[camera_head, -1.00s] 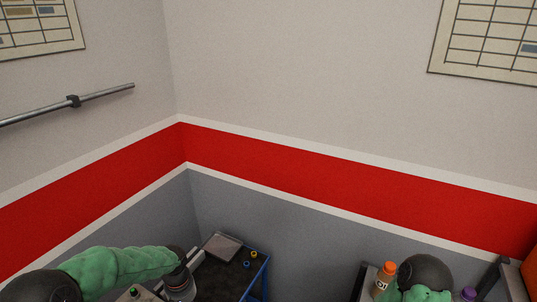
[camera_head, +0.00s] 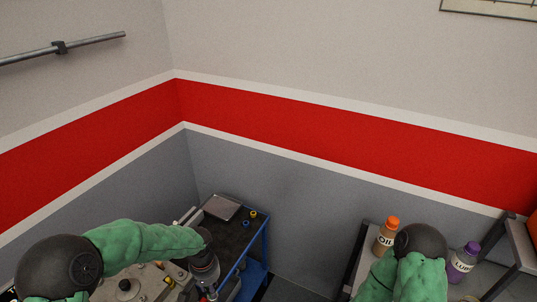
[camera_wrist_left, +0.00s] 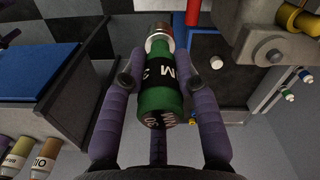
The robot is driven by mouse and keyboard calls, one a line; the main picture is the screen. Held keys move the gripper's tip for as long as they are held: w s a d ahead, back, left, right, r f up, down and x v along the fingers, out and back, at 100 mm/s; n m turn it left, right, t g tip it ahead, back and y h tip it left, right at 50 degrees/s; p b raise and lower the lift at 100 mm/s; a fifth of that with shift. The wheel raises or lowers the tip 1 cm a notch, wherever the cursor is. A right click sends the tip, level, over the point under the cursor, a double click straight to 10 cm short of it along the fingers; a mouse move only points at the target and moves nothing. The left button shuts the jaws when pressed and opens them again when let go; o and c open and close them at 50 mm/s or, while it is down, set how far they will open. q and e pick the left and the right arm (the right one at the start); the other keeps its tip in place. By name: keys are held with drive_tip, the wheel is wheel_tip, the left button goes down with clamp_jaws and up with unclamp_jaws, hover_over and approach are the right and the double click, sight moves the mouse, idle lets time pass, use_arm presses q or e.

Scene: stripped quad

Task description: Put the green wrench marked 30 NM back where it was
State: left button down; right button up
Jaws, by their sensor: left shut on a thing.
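The green wrench (camera_wrist_left: 160,103), with a black band, white lettering that includes NM and a metal end, shows in the left wrist view. My left gripper (camera_wrist_left: 170,72) has its purple fingers on both sides of it and is shut on it. In the head view my left gripper (camera_head: 208,285) is low in the picture, just left of the blue-framed trolley; its fingertips and the wrench are hard to make out there. My right arm is at the lower right, and its gripper is out of view.
The trolley (camera_head: 264,245) has a dark top with a grey tray (camera_head: 222,207) and small yellow and blue rings. An orange-capped oil bottle (camera_head: 385,240) and a purple-capped bottle (camera_head: 463,258) stand at the right near my right arm. A grey metal body (camera_wrist_left: 265,35) is close by in the wrist view.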

use_arm(q)
wheel_tip(320, 180, down, 7)
drive_tip(key=b, duration=0.6)
drive_tip(key=shift+f, duration=0.15)
